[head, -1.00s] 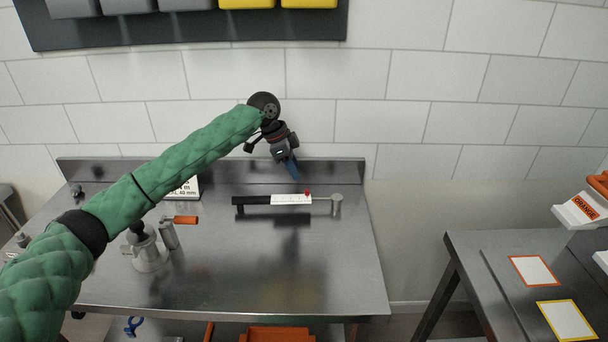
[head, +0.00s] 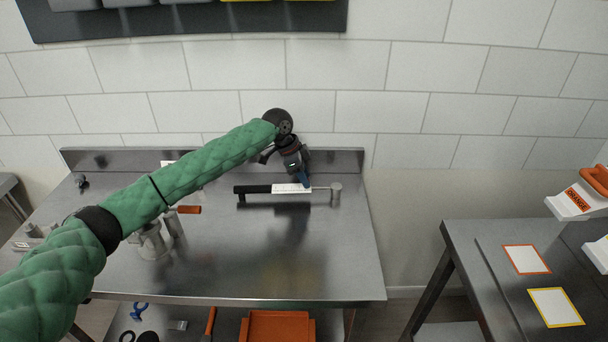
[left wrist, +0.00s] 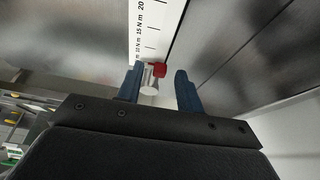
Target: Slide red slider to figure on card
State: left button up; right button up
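A torque-wrench-like bar lies across the steel table, with a black handle (head: 252,189), a white scale (head: 282,188) and a round metal end (head: 336,187). My left gripper (head: 305,179) is at the right end of the scale and hides the red slider in the head view. In the left wrist view the red slider (left wrist: 158,70) sits at the low end of the scale (left wrist: 149,25), marked in N m. The blue fingers (left wrist: 157,88) are apart, with the slider just ahead between them. Only an edge of the white card (head: 168,163) shows behind my arm; its figure is hidden.
A metal fitting with an orange handle (head: 188,209) stands on the steel table (head: 230,260), left of the bar. The table's front and right are clear. A back ledge (head: 340,160) runs behind the bar. Another table with framed cards (head: 525,259) stands at right.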

pick_arm(q)
grip_shut()
jog(key=shift+a, duration=0.3)
jog(key=shift+s+a+p, duration=0.1)
jog(key=shift+a+p, duration=0.2)
jog(key=shift+a, duration=0.6)
grip_release()
pick_arm(e)
jog(key=shift+w+d+f, duration=0.15)
jog(key=shift+w+f, duration=0.05)
jog(key=shift+f, duration=0.2)
